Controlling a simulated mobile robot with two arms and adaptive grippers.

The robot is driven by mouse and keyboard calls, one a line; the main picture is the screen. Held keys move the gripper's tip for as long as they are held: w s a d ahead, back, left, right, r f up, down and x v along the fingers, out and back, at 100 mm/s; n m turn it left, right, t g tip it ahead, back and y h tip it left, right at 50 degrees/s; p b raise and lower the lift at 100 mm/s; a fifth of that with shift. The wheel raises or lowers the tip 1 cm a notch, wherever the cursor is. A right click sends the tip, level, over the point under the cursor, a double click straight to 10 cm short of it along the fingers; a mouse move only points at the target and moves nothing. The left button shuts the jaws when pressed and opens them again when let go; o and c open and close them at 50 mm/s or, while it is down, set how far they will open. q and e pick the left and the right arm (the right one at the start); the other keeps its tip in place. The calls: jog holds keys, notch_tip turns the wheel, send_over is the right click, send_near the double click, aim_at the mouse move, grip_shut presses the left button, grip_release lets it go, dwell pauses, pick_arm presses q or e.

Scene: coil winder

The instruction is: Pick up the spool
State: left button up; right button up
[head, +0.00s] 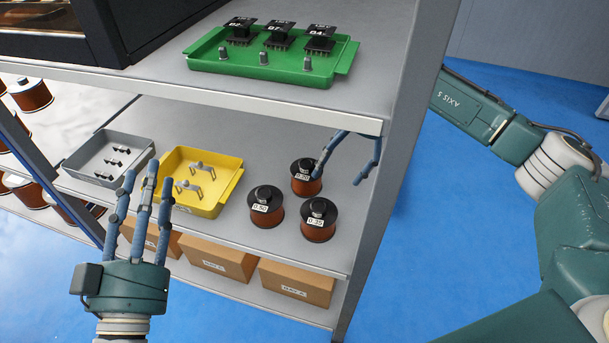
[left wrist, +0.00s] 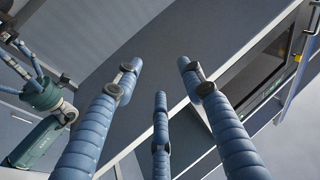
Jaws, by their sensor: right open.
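Three copper-wound spools with black tops and small white labels stand upright at the right end of the middle shelf: a front-left spool (head: 266,208), a front-right spool (head: 318,222) and a back spool (head: 303,184). My right gripper (head: 340,178) reaches in past the shelf's right post, fingers spread and empty. One finger overlaps the back spool's right edge in the head view; I cannot tell if it touches. My left gripper (head: 146,185) is open and empty in front of the shelf's left part. Its spread fingers also fill the left wrist view (left wrist: 160,78).
A yellow tray (head: 232,185) and a grey tray (head: 76,172) hold small pins on the middle shelf. A green tray (head: 262,70) with black parts is above. Cardboard boxes (head: 295,283) sit below. The shelf's right post (head: 385,170) stands close to my right arm.

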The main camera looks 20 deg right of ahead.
aim_at(310, 162)
jog(key=shift+w+a+f, duration=0.1)
jog(key=shift+w+a, duration=0.05)
jog(key=shift+a, duration=0.45)
jog(key=shift+w+a, duration=0.1)
jog(key=shift+a, duration=0.5)
jog(key=a, duration=0.2)
jog(key=a+b, duration=0.1)
jog(key=a, duration=0.1)
jog(key=shift+w, duration=0.35)
jog(key=shift+a+f+b, duration=0.35)
jog(key=shift+a+f, duration=0.05)
jog(key=shift+f, duration=0.15)
jog(key=shift+w+r, duration=0.1)
jog(key=shift+r, duration=0.05)
jog(key=c, duration=1.7)
pick_arm(q)
jog(key=s+r+t+h, duration=0.1)
jog(key=s+r+t, duration=0.3)
jog(key=r, duration=0.5)
jog(key=shift+s+a+t+h, duration=0.15)
jog(key=shift+s+t+h, duration=0.15)
jog(key=shift+s+t, duration=0.15)
jog(key=shift+w+f, duration=0.1)
jog(key=shift+w, duration=0.05)
